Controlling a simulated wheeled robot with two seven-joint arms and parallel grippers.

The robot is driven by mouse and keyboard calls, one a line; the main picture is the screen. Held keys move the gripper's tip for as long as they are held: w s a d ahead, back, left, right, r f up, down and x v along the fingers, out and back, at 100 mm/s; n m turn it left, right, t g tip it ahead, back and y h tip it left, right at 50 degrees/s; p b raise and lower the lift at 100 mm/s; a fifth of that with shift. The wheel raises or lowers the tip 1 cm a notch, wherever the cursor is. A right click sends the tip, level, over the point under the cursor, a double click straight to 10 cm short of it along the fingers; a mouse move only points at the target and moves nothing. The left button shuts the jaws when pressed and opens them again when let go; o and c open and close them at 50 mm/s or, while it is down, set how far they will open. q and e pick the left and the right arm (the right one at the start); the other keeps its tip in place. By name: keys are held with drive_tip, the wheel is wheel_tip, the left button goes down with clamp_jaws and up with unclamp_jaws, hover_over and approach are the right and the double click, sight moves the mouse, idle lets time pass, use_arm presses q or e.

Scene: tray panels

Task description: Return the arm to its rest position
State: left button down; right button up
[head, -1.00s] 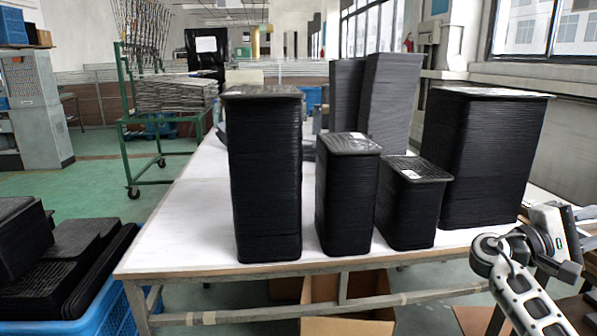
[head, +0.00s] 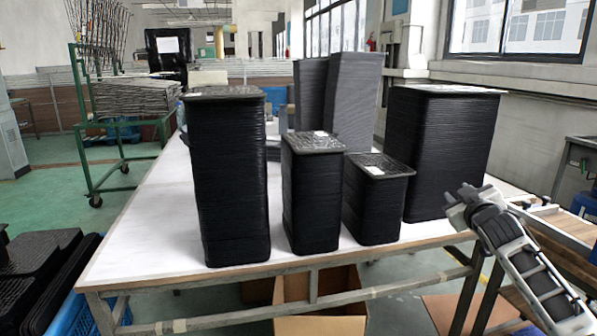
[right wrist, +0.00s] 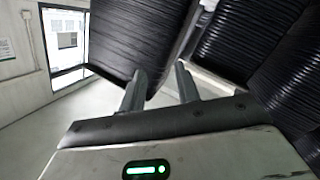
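My right gripper (head: 465,203) shows in the head view at the right, in front of the big black tray stack (head: 452,150). In the right wrist view its two fingers (right wrist: 159,72) are apart, with nothing held between them. Black ribbed stacks fill the top of that view, behind the fingers. On the white table (head: 165,225) in the head view stand a tall stack (head: 230,180), a medium stack (head: 312,195) and a short stack (head: 378,205). My left gripper is in neither view.
Two grey-black stacks (head: 350,100) stand further back on the table. An open cardboard box (head: 320,312) is under the table. A blue crate (head: 75,318) with black trays is at lower left. A green rack cart (head: 85,130) stands behind on the left.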

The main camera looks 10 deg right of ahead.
drive_tip(key=s+a+f+n+g+y, duration=0.1)
drive_tip(key=s+a+f+y, duration=0.3)
drive_tip(key=a+f, duration=0.6)
drive_tip(key=s+a+f+n+g+y, duration=0.1)
drive_tip(key=s+a+f+y, duration=0.1)
drive_tip(key=s+a+f, duration=0.6)
drive_tip(key=s+a+f+m+g+y, duration=0.1)
drive_tip(key=s+a+f, duration=0.3)
drive_tip(key=s+a, duration=0.5)
drive_tip(key=s+a+f+m+g+y, duration=0.1)
drive_tip(key=s+a+f+g+y, duration=0.1)
drive_tip(key=s+a+f, duration=0.3)
drive_tip(key=s+a, duration=0.4)
drive_tip(key=s, duration=0.4)
drive_tip(key=shift+a+f+m, duration=0.2)
drive_tip(key=shift+a+m, duration=0.1)
drive_tip(key=shift+a, duration=0.1)
